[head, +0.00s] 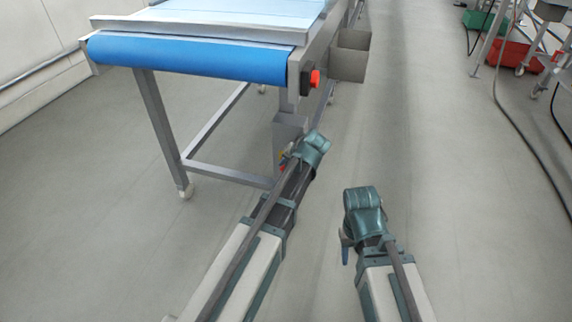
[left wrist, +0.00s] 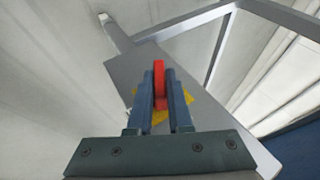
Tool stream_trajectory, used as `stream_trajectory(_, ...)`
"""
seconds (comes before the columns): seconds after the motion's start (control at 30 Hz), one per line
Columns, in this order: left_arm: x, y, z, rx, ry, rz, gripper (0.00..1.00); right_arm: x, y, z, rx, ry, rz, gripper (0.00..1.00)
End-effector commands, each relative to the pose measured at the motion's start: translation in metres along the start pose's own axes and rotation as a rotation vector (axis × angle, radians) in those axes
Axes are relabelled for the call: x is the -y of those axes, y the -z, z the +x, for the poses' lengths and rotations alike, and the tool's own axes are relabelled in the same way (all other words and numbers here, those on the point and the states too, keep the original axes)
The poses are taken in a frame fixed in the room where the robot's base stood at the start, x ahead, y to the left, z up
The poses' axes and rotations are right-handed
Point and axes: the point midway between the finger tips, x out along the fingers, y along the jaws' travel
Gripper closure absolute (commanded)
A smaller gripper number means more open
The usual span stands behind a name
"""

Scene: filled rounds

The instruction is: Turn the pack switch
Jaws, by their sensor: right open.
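The pack switch has a red handle (left wrist: 159,82) on a yellow plate (left wrist: 200,108), on the face of a grey box in the left wrist view. In the head view only specks of the switch (head: 282,167) show on the grey box (head: 289,128) under the conveyor; my left arm hides most of it. My left gripper (left wrist: 160,74) has one finger on each side of the red handle, close against it, and looks shut on it. It also shows in the head view (head: 287,156). My right gripper (head: 345,248) is open, away from the box, its fingers partly hidden.
The conveyor with a blue belt (head: 190,59) stands above the box on metal legs. A red button (head: 315,78) and a grey bin (head: 349,63) are on its side. Green (head: 478,20) and red crates (head: 515,56) and a hose lie at the far right. The floor between is clear.

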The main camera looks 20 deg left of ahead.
Motion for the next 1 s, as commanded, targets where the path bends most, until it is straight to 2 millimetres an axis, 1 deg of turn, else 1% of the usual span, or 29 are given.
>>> stream_trajectory(0.03, 0.0, 0.0, 0.0, 0.0, 0.0, 0.0, 0.93, 0.0, 0.0, 0.0, 0.0, 0.0, 0.0, 0.54)
stream_trajectory(0.07, 0.0, 0.0, 0.0, 0.0, 0.0, 0.0, 0.99, 0.0, 0.0, 0.0, 0.0, 0.0, 0.0, 0.54)
stream_trajectory(0.1, 0.0, 0.0, 0.0, 0.0, 0.0, 0.0, 1.0, 0.0, 0.0, 0.0, 0.0, 0.0, 0.0, 0.54)
stream_trajectory(0.47, -0.001, 0.0, 0.001, -0.001, 0.013, 0.006, 1.0, 0.0, 0.0, 0.003, 0.0, 0.0, 0.0, 0.54)
stream_trajectory(0.67, -0.005, -0.001, 0.004, -0.002, 0.094, 0.041, 1.0, 0.002, 0.001, 0.017, 0.0, 0.0, 0.002, 0.54)
stream_trajectory(1.0, -0.007, -0.002, 0.005, -0.002, 0.307, 0.127, 1.0, 0.005, 0.003, 0.051, 0.0, 0.0, 0.011, 0.54)
